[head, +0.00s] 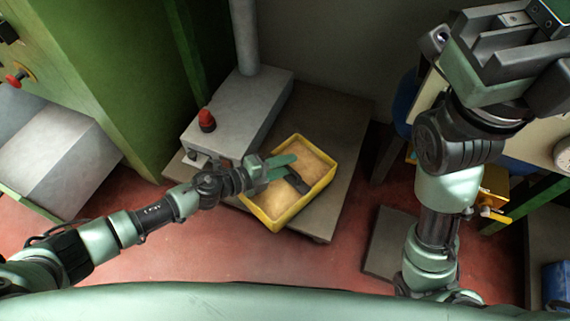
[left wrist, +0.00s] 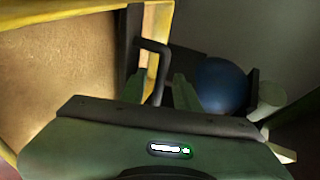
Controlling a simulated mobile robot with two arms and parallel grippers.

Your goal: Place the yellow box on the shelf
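The yellow box (head: 303,206), filled with a tan, cork-coloured content, sits at an angle on a grey platform (head: 335,140). My left gripper (head: 296,170) is over the box in the head view, its fingers apart. In the left wrist view the box (left wrist: 160,18) fills the upper left, and a dark handle (left wrist: 153,46) stands at its side wall. The handle shows between the two fingers of my left gripper (left wrist: 158,88); contact cannot be told. My right gripper (head: 500,45) is raised at the upper right, away from the box; its opening is unclear. I cannot clearly identify the shelf.
A grey housing (head: 240,115) with a red button (head: 207,120) and a post stands behind the box on the left. A green cabinet (head: 105,70) is at the left. A blue round object (head: 405,97) and a green-framed table are at the right. Red floor lies in front.

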